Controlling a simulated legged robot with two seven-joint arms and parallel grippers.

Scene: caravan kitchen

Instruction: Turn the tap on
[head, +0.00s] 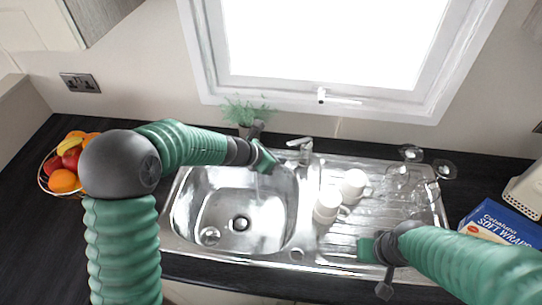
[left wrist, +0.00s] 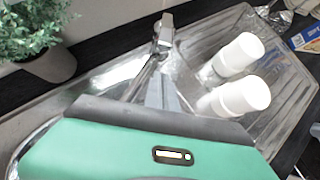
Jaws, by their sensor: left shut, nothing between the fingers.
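The chrome tap (head: 302,146) stands at the back edge of the steel sink (head: 215,235), below the window. It also shows in the left wrist view (left wrist: 163,36), with its spout running down toward my fingers. My left gripper (head: 268,163) is over the back right part of the basin, just left of the tap body. Its fingers (left wrist: 163,92) are shut and empty, close to the spout; I cannot tell whether they touch it. The green gripper body hides the spout's end. I see no clear water stream. My right gripper (head: 368,250) is low over the drainer's front, its fingers unclear.
A potted plant (head: 245,112) is behind the sink. A fruit basket (head: 62,172) is at left, a wraps box (head: 500,222) at right.

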